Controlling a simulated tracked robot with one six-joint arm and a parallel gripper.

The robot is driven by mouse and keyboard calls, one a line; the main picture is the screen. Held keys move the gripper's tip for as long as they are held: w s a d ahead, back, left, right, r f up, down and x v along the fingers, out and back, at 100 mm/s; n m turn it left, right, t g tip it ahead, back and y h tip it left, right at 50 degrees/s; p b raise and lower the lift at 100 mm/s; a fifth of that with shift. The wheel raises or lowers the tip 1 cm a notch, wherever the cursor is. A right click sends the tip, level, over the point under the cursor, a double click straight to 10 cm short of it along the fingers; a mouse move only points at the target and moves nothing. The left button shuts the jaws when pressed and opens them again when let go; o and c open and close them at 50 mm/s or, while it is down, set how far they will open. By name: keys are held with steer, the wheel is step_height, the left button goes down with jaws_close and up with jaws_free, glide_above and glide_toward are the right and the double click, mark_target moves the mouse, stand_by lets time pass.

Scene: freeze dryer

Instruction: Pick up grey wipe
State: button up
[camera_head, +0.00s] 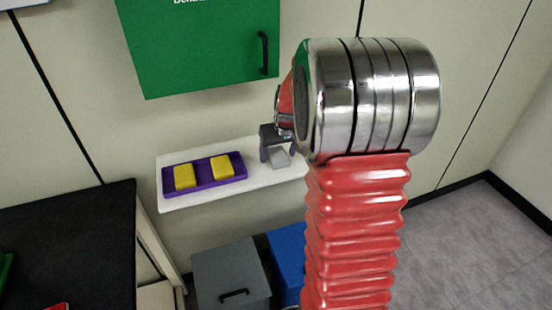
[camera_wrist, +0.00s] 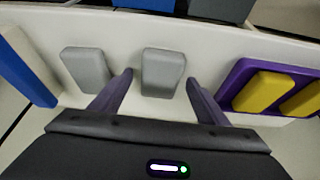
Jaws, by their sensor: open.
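Two grey wipes lie side by side on a white shelf (camera_wrist: 215,45) in the wrist view. One grey wipe (camera_wrist: 163,70) is between the two fingers of my gripper (camera_wrist: 160,80), with a small gap on each side. The other grey wipe (camera_wrist: 86,69) lies to the left, outside the left finger. My gripper is open and holds nothing. In the head view my gripper (camera_head: 278,155) points down at the shelf, and one grey wipe (camera_head: 279,158) shows between its fingers. The second wipe is hidden there by my arm.
A purple tray (camera_wrist: 238,80) with two yellow sponges is right of my gripper; it also shows in the head view (camera_head: 206,184). A blue object (camera_wrist: 25,70) is at the wrist view's left. A green cabinet (camera_head: 195,45) hangs above; grey (camera_head: 229,275) and blue (camera_head: 287,255) bins stand below.

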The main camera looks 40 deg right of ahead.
mark_target(278, 156)
steer(key=shift+f, duration=0.2)
stand_by(0.7)
steer(key=c, duration=1.1)
step_height(278, 156, up, 10)
steer(key=shift+r, duration=0.25)
stand_by(0.5)
